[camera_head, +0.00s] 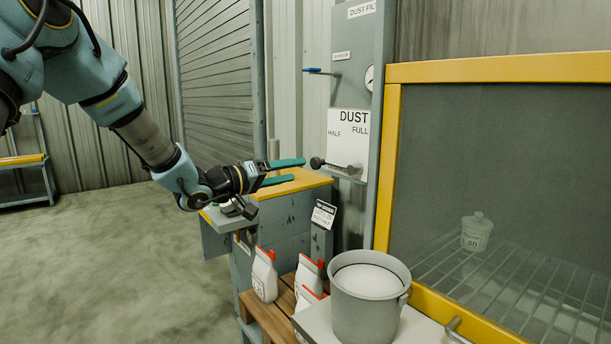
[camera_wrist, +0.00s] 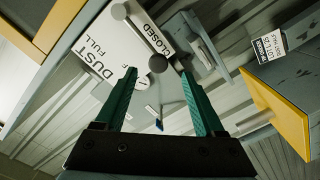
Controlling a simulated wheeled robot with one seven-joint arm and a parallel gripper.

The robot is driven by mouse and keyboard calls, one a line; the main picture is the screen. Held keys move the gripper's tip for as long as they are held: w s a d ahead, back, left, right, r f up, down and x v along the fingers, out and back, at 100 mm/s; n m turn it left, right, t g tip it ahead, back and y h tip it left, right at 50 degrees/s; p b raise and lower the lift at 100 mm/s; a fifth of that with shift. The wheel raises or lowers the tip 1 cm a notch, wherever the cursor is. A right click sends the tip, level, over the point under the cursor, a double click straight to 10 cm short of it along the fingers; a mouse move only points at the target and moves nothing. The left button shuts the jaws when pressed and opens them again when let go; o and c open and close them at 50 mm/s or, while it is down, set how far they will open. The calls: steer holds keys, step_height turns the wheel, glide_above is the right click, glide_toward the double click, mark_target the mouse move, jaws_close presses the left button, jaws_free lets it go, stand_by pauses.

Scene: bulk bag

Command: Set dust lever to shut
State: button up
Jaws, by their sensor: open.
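The dust lever (camera_head: 334,165) is a short rod with a dark ball knob, mounted low on a white plate marked DUST, HALF and FULL (camera_head: 348,127). It points left in the head view. My gripper (camera_head: 303,171) has green fingers, is open, and reaches in from the left with its tips just short of the knob. In the wrist view the dark knob (camera_wrist: 157,63) shows between and just beyond the fingertips (camera_wrist: 158,73). Contact cannot be seen.
A blue-handled valve (camera_head: 318,71) and a gauge (camera_head: 369,78) sit above on the post. A yellow-topped grey cabinet (camera_head: 290,184) stands below my gripper. A grey bucket (camera_head: 366,318), white bags (camera_head: 265,276) and a yellow-framed glass booth (camera_head: 393,150) are nearby.

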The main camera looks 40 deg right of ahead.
steer(key=shift+a, duration=1.2)
steer(key=w+a+f+n+t+y, duration=0.2)
steer(key=w+a+f+t+y, duration=0.3)
steer(key=a, duration=0.4)
steer(key=w+a+f+n+t+y, duration=0.2)
steer(key=w+a+f+t+y, duration=0.1)
steer(key=w+a, duration=0.5)
steer(key=a+f+n+y, duration=0.1)
steer(key=a+f+y, duration=0.1)
steer(key=a, duration=0.4)
steer(key=a+f+y, duration=0.2)
steer(key=a+y, duration=0.1)
steer(key=a, duration=0.3)
steer(key=s+a+f+n+g+y, duration=0.1)
steer(key=s+a+f+g+y, duration=0.1)
steer(key=s+a, duration=0.6)
steer(key=s+a+f+n+g+y, duration=0.2)
steer(key=s+a+f+g, duration=0.1)
steer(key=s+a, duration=0.6)
steer(key=a, duration=0.2)
steer(key=shift+s+a+y, duration=0.3)
steer(key=shift+y, duration=0.1)
